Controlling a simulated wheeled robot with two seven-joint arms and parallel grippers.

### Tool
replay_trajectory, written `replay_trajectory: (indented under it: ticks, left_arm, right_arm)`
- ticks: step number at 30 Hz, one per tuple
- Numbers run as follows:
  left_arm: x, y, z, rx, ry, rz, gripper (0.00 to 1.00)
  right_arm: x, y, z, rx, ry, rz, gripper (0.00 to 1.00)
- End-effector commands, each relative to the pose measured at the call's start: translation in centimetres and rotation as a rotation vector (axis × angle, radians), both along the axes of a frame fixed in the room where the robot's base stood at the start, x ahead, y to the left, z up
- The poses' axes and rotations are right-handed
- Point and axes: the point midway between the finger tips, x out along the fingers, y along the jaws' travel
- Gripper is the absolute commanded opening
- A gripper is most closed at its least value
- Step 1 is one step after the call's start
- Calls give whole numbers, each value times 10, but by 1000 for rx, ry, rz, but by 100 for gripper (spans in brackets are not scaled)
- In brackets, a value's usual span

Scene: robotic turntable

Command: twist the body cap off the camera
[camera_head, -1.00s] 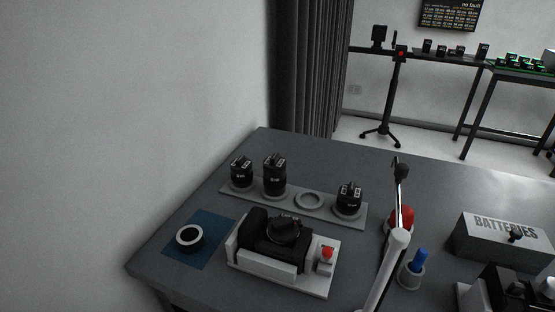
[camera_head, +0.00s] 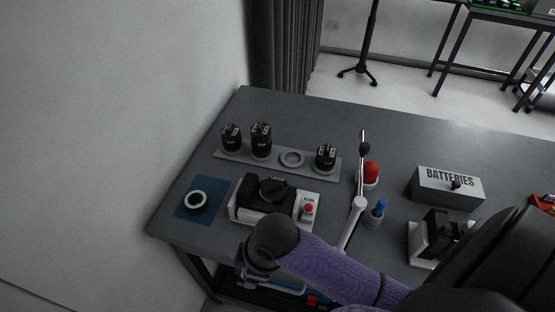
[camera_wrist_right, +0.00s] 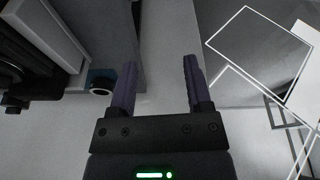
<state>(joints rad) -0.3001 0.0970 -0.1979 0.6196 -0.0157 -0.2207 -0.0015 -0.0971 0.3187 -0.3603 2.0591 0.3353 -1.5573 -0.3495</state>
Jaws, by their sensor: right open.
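The black camera (camera_head: 258,194) sits in a white cradle (camera_head: 245,214) with a red button at its right, near the table's front edge. A round black cap (camera_head: 274,189) is on the camera's upward-facing front. In the right wrist view the cradle (camera_wrist_right: 52,30) and dark camera parts show at the upper left. My right gripper (camera_wrist_right: 158,78) is open and empty, its two purple fingers apart over the table edge, clear of the camera. In the head view my right arm comes in from the lower right, just in front of the cradle; its fingers are not clear there. My left gripper is not in view.
A blue mat (camera_head: 187,210) with a light-rimmed black ring (camera_head: 196,201) lies left of the camera. A grey rack (camera_head: 230,157) with several lenses stands behind. A pale post (camera_head: 350,225), a red dome (camera_head: 371,174) and a batteries box (camera_head: 447,186) are to the right.

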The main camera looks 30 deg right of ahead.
Motion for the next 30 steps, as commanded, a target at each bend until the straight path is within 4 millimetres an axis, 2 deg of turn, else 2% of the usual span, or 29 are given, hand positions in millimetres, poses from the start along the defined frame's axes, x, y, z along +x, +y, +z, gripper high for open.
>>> replay_trajectory:
  ticks: [2,5,8,10,12,16,19,27,30]
  left_arm:
    - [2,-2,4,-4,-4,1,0]
    - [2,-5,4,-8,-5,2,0]
    - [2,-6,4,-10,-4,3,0]
    - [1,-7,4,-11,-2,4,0]
    - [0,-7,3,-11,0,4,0]
    - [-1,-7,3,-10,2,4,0]
    - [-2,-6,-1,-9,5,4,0]
    - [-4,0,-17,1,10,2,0]
    - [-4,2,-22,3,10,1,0]
  right_arm:
    - [25,-4,10,-50,2,189,63]
    - [58,-24,18,-128,35,406,63]
    - [96,-65,36,-206,83,556,63]
    - [119,-98,57,-240,111,612,63]
    - [135,-127,79,-253,128,638,63]
    - [145,-152,99,-250,134,651,63]
    - [146,-154,89,-246,136,655,63]
    - [146,-153,27,-246,134,655,63]
    - [147,-153,12,-246,132,654,63]
